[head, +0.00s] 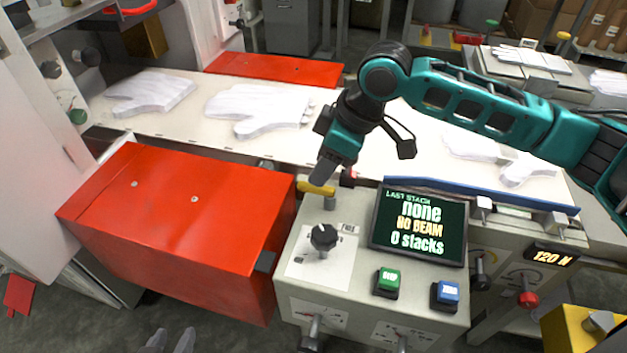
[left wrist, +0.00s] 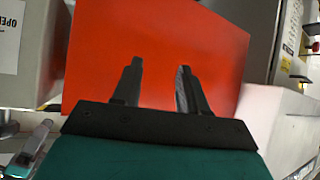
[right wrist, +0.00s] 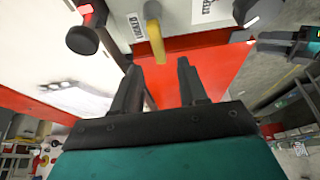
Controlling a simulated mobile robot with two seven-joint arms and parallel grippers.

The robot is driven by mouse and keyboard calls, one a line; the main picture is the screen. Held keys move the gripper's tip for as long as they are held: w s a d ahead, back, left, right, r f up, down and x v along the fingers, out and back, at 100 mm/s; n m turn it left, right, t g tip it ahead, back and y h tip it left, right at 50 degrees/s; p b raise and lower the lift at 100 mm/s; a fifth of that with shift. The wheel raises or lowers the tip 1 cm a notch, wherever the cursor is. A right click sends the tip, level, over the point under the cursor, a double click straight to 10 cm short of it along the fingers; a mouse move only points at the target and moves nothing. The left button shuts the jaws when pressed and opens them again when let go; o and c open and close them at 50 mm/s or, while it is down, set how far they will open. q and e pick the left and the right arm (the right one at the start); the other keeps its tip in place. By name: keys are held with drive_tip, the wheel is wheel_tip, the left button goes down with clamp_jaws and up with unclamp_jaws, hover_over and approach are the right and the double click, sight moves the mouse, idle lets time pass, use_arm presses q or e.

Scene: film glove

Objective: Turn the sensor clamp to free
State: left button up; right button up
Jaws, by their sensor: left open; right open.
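A yellow lever (head: 316,188) on a short post stands at the back left corner of the grey control box; I take it to be the sensor clamp. It also shows in the right wrist view (right wrist: 155,38). My right gripper (head: 319,177) is open just above the lever. In the right wrist view its fingertips (right wrist: 156,62) stand either side of the lever's near end; I cannot tell whether they touch it. My left gripper (head: 170,340) is open and empty at the bottom edge, low in front of the red cover; the left wrist view shows its fingers (left wrist: 158,68) before a red surface.
The control box (head: 342,288) carries a black knob (head: 323,237), a screen (head: 418,226) reading "NO BEAM", a green button (head: 387,281) and a blue button (head: 446,293). A red cover (head: 190,200) stands left. White gloves (head: 260,105) lie on the belt behind.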

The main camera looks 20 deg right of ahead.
sight(310, 185)
drive_tip(key=x, duration=0.5)
drive_tip(key=shift+b, duration=0.4)
clamp_jaws()
